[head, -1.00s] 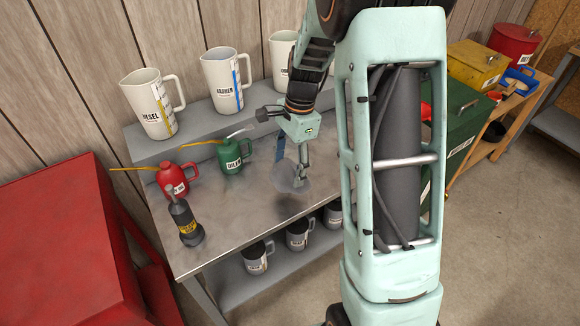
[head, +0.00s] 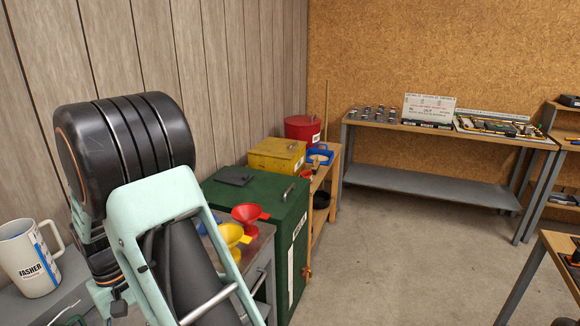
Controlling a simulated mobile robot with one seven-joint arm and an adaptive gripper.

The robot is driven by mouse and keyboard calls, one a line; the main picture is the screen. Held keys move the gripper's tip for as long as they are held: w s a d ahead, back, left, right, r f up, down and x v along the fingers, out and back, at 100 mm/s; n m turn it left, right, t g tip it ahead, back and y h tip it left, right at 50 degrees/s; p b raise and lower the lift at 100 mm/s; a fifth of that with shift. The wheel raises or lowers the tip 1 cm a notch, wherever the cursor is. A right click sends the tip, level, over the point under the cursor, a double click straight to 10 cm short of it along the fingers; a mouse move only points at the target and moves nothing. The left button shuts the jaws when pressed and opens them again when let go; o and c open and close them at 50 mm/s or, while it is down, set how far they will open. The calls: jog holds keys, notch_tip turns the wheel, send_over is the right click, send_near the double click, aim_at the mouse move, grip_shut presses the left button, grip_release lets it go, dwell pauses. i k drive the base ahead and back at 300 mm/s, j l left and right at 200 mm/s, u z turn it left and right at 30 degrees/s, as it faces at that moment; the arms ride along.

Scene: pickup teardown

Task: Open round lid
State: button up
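A red round container (head: 302,129) with a white label stands at the far end of the row of containers along the left wall, centre of the head view. Its top looks closed, but it is small and I cannot make out a separate lid. My arm fills the left side of the view, well nearer than the red container. My gripper's fingers do not show; the end of the arm runs behind its own links and toward the bottom edge.
A yellow box (head: 276,156) and a green cabinet (head: 262,205) stand before the red container. Red (head: 250,214) and yellow (head: 234,236) funnels and a white jug (head: 28,262) are nearer. Concrete floor (head: 365,270) is clear toward the back bench (head: 440,133).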

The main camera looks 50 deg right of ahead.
aim_at(297, 121)
jog(key=z, duration=1.75)
